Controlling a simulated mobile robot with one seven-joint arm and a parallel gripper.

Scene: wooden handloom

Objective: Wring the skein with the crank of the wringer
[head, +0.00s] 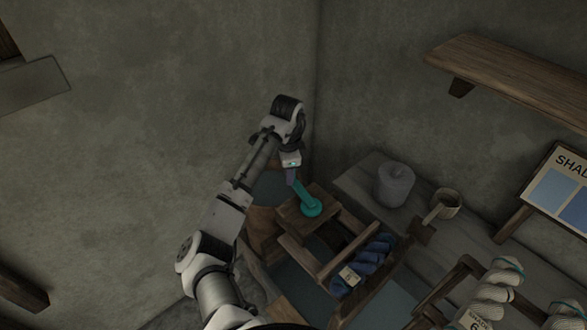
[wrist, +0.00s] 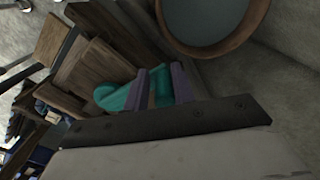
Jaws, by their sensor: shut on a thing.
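My gripper (head: 293,178) is shut on the upright handle of the teal crank (head: 311,207), at the back left of the wooden wringer (head: 320,262). In the wrist view the teal crank (wrist: 120,97) runs in between the two purple fingers of my gripper (wrist: 160,86). A dark blue twisted skein (head: 375,254) with a pale tag lies across the right part of the wringer frame. Whether the skein is hooked at both ends is too dark to tell. The handle's tip is hidden between the fingers.
A round wooden tub (wrist: 248,24) with a grey inside stands close beside my gripper. Pale skeins (head: 494,294) hang at the lower right. Walls meet close behind.

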